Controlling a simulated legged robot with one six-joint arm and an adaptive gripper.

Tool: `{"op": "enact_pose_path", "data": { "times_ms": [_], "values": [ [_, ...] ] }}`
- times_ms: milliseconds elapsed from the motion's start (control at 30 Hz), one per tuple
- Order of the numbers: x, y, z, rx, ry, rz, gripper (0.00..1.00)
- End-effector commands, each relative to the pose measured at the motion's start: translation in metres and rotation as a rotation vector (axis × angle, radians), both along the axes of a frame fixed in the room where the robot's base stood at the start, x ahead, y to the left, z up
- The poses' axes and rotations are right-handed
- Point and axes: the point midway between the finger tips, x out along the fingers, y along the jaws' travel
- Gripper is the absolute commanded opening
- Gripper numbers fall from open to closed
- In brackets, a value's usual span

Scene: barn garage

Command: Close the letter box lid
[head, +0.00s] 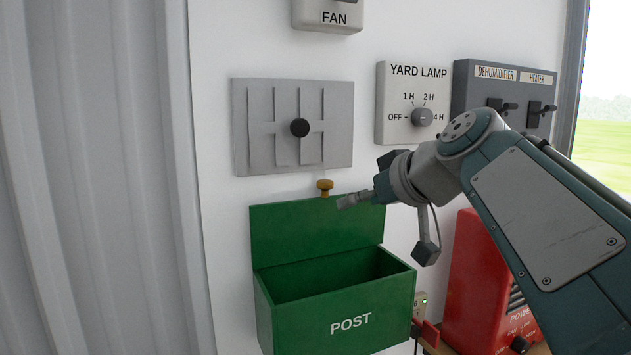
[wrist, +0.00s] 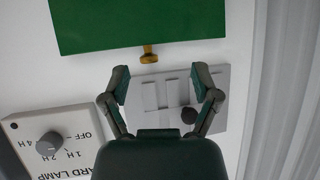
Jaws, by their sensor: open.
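The green letter box (head: 300,325), marked POST, is on the white wall. Its lid (head: 305,235) stands open and upright at the back, and the box's dark inside shows. A brass knob (head: 324,187) sticks up from the lid's top edge. In the wrist view the lid (wrist: 140,22) fills the top and the knob (wrist: 149,56) hangs at its edge. My gripper (head: 343,201) is just right of the knob in the head view. In the wrist view my gripper (wrist: 163,82) is open and empty, with the knob beyond its fingertips, apart from them.
A grey lever panel (head: 258,100) with a black knob is above the box. A yard lamp dial (head: 422,117) and a switch panel (head: 475,80) are at the upper right. A red device (head: 470,270) stands right of the box. The wall left of the box is clear.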

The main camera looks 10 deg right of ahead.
Motion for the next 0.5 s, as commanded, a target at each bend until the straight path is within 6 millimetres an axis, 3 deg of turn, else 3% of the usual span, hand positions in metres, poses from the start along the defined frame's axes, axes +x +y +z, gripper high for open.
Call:
{"op": "enact_pose_path", "data": {
  "times_ms": [100,200,333,500],
  "values": [
    [0.014,-0.01,0.027,-0.011,-0.077,0.027,0.79],
    [0.019,-0.015,0.041,-0.018,-0.118,0.043,0.79],
    [0.023,-0.015,0.045,-0.021,-0.136,0.052,0.79],
    [0.04,-0.007,0.037,-0.019,-0.133,0.054,0.79]
  ]
}}
